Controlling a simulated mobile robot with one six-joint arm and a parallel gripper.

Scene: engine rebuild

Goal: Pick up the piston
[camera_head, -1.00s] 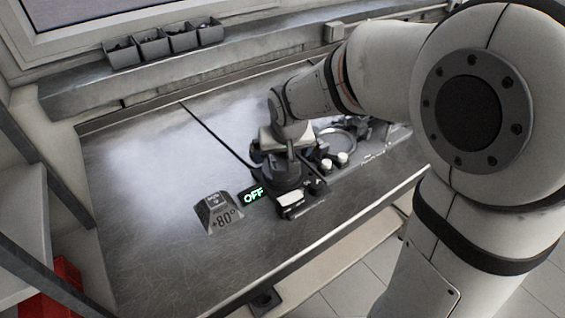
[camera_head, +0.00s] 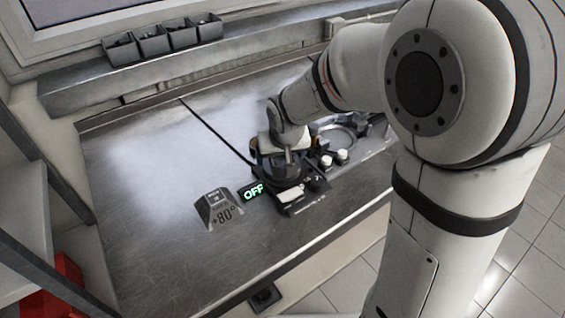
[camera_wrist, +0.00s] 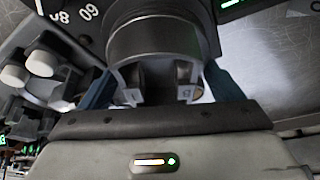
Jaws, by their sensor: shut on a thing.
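The piston (camera_wrist: 155,38) is a dark grey metal cylinder with ring grooves and a cut-out skirt, filling the top middle of the wrist view. The blue fingers of my gripper (camera_wrist: 161,82) stand on its left and right sides, shut on it. In the head view my gripper (camera_head: 288,158) is over the dark round device with a dial on the bench. The piston is hard to make out there. In the wrist view the piston is in front of the dial; whether it touches the device, I cannot tell.
A green OFF display (camera_head: 253,191) and a grey +80° block (camera_head: 220,210) are left of the device. White knobs (camera_head: 341,156) and a metal ring (camera_head: 336,137) are to its right. Grey bins (camera_head: 162,41) line the back ledge. The bench's left side (camera_head: 135,180) is clear.

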